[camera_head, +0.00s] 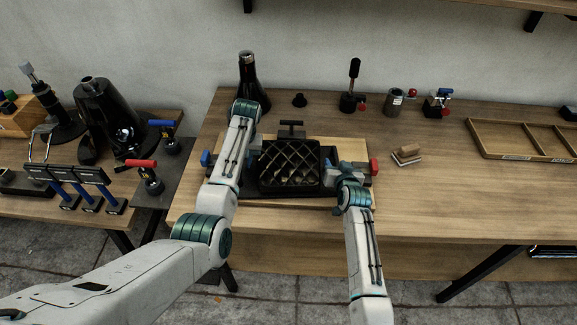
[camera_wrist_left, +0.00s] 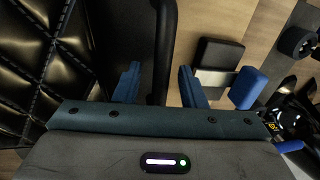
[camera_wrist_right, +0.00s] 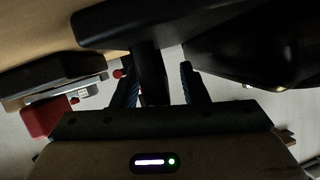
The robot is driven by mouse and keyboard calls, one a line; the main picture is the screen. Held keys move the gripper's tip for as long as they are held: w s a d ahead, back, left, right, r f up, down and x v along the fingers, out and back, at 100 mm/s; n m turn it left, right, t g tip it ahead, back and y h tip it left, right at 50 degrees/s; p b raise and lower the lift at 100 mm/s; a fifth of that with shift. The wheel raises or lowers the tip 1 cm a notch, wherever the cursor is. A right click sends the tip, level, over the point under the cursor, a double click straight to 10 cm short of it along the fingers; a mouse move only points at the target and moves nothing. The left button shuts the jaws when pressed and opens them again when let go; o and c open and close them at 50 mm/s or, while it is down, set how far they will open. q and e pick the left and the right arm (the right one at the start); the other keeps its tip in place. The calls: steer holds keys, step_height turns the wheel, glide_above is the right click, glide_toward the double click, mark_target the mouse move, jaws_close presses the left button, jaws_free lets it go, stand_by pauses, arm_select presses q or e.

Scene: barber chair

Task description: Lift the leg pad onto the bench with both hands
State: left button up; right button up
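My right gripper (camera_head: 336,178) is at the pad's right edge. The right wrist view shows its fingers (camera_wrist_right: 160,85) apart, with a black post between them.
A blue-ended clamp (camera_head: 207,158) and a red-ended clamp (camera_head: 374,167) flank the pad. A brush (camera_head: 407,154) lies to the right. A dark bottle (camera_head: 249,80) stands behind. A wooden tray (camera_head: 490,150) is at far right. The front right of the bench is clear.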

arm_select(q)
steer(key=shift+f, duration=0.1)
arm_select(e)
steer(key=shift+w, duration=0.15)
arm_select(q)
steer(key=shift+s, duration=0.1)
steer(key=shift+c, duration=0.3)
arm_select(e)
steer(key=shift+r, duration=0.1)
steer(key=shift+c, duration=0.2)
arm_select(q)
jaws_close()
arm_select(e)
jaws_close()
stand_by(0.3)
